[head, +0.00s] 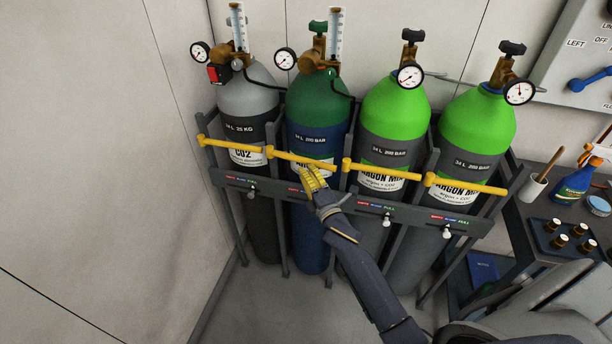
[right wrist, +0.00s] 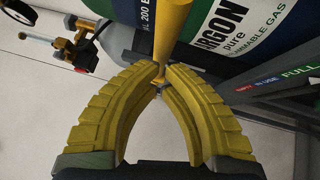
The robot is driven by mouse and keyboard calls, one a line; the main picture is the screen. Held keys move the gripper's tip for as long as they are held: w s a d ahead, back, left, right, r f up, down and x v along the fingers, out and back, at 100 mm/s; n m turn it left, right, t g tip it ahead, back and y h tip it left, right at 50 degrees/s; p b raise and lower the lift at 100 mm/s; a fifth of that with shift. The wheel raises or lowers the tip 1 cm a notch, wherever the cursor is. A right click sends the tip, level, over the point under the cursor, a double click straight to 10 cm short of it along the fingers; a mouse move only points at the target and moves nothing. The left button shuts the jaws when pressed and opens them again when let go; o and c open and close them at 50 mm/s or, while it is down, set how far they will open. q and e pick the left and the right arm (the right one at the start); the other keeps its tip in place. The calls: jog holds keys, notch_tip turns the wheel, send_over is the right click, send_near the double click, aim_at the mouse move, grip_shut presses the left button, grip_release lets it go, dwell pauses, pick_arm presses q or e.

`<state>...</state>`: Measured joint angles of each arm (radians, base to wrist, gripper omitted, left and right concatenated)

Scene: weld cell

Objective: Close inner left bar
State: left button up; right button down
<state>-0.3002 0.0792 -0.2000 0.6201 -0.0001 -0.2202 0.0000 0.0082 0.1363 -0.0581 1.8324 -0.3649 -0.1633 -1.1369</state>
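The inner left bar (head: 285,156) is yellow and lies across the front of the blue cylinder with a green top (head: 318,112), second from the left. It looks level with the other bars; I cannot tell whether its end is latched. My right gripper (head: 306,172) is at the middle of this bar, reaching up from below. In the right wrist view, the yellow bar (right wrist: 177,30) runs down between the two yellow fingertips (right wrist: 161,72), which close in on it from both sides. The fingers hide part of the bar. My left gripper is not in view.
Yellow bars also cross the grey CO2 cylinder (head: 245,95) and the two light green cylinders (head: 395,110). A grey rack (head: 345,204) holds all the cylinders. A bench at right carries a spray bottle (head: 575,182) and a tray (head: 545,240). Floor at left is clear.

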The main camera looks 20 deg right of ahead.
jog(key=shift+w+d, duration=0.6)
jog(key=shift+d, duration=0.3)
jog(key=s+f, duration=0.2)
jog(key=s, duration=1.1)
jog(key=shift+a, duration=0.45)
